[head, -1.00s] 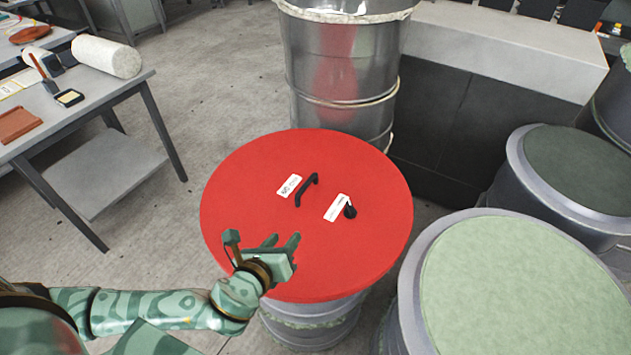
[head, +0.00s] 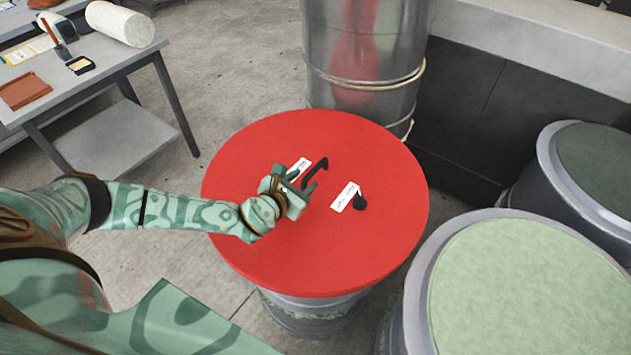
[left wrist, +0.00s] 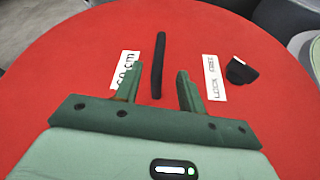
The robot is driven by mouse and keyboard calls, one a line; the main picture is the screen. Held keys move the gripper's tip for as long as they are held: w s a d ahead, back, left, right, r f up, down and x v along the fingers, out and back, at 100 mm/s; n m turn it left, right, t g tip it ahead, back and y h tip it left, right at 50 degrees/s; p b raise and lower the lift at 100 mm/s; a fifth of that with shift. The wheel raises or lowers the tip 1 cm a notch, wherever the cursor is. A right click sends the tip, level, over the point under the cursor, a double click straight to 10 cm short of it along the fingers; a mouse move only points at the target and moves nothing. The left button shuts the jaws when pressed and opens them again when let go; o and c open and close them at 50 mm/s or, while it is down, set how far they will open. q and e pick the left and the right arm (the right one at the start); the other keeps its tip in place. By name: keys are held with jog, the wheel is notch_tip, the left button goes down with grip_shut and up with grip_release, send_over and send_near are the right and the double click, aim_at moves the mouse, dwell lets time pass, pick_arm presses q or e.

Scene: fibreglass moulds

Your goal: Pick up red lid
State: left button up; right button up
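The red lid (head: 270,250) is a large round disc lying on a grey drum. A black bar handle (head: 315,173) stands at its middle, with a white label on each side and a black knob (head: 360,202) to the right. My left gripper (head: 301,182) is over the lid, just left of the handle. In the left wrist view the two green fingers (left wrist: 157,82) are spread apart, with the black handle (left wrist: 158,65) seen between and beyond them. Nothing is held. The lid (left wrist: 60,70) fills most of that view. My right gripper is not in view.
A shiny metal drum (head: 335,60) stands right behind the lid. Green-topped drums (head: 520,290) stand close on the right. A grey worktable (head: 110,70) with tools is at the upper left. Bare floor (head: 225,60) lies between table and lid.

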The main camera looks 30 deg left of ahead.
aim_at(312, 172)
pick_arm(q)
jog(key=b+x, duration=0.1)
jog(key=x, duration=0.3)
jog(key=shift+w+b, duration=0.35)
jog(key=shift+w, duration=0.1)
jog(key=shift+r, duration=0.15)
grip_shut()
dwell(0.6)
jog(key=shift+r, duration=0.1)
